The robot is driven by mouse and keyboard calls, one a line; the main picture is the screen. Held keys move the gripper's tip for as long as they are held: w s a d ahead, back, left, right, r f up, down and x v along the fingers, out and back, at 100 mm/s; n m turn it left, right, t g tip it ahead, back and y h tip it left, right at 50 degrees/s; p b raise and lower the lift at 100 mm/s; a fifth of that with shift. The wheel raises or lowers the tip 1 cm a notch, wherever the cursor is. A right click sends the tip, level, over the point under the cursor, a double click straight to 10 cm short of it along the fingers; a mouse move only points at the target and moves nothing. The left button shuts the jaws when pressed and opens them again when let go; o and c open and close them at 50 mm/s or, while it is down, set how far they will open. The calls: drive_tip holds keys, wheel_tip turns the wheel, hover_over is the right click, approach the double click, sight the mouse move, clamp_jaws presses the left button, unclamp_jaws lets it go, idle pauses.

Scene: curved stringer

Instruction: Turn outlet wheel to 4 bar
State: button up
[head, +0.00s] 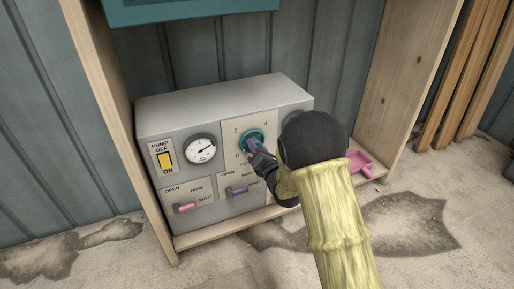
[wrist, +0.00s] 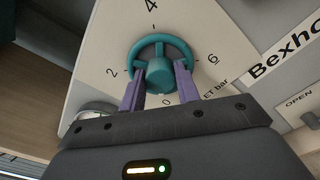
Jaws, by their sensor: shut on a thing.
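The outlet wheel (wrist: 160,62) is a teal handwheel on a pale dial plate marked 0, 2, 4 and 6, with "bar" printed beside it. In the head view the wheel (head: 251,139) is partly hidden behind my gripper (head: 258,153). In the wrist view my gripper (wrist: 160,90) has its two purple fingers shut on the wheel, one on each side of its hub. No clear pointer shows on the wheel, so I cannot tell its setting.
The grey pump panel (head: 225,93) stands in a wooden frame. It carries a pressure gauge (head: 200,149), a yellow pump switch (head: 166,161), a pink lever (head: 186,208) and a purple lever (head: 237,190). A pink object (head: 361,163) lies at right. Wooden side boards flank the panel.

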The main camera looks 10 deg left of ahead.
drive_tip(key=shift+s+a+f+m+p, duration=0.15)
drive_tip(key=shift+m+p, duration=1.95)
drive_tip(key=shift+m, duration=6.5)
drive_tip(key=shift+w+d+f+m+p, duration=0.15)
drive_tip(key=shift+m+p, duration=1.95)
drive_tip(key=shift+m, duration=6.5)
drive_tip(key=shift+s+a, duration=0.15)
drive_tip(key=o, duration=1)
